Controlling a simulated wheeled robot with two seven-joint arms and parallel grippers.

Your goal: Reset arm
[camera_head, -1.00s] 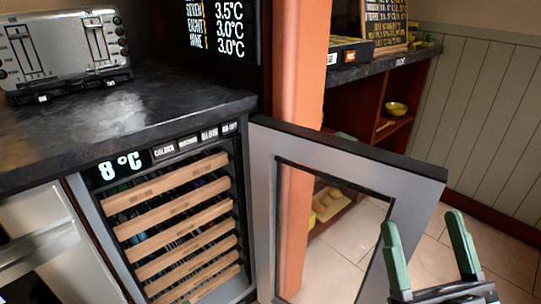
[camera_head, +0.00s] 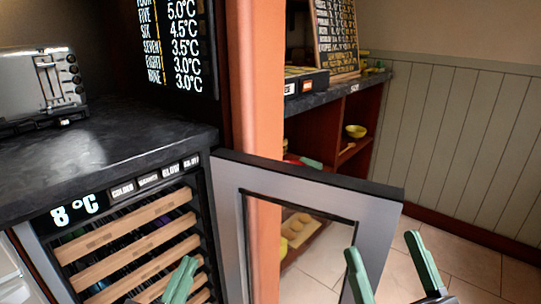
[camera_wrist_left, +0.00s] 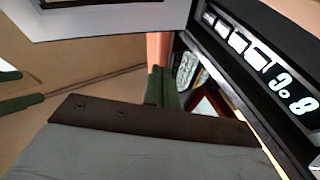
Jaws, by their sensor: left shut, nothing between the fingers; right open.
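My left gripper (camera_head: 180,280) is at the lower left in the head view, in front of the cooler's wooden racks. Its two green fingers are together, with nothing between them. In the left wrist view its green fingers (camera_wrist_left: 160,88) show at the middle, near the cooler's panel. My right gripper (camera_head: 385,262) is at the lower right with its green fingers apart and empty. It overlaps the lower right of the open cooler door (camera_head: 380,215) in the picture; I cannot tell whether they touch.
The wine cooler's display (camera_head: 75,212) reads 8 °C, above several wooden racks. A dark counter (camera_head: 110,160) holds a toaster (camera_head: 40,85). An orange post (camera_head: 258,80) stands behind the door. The tiled floor (camera_head: 470,265) is clear at the right.

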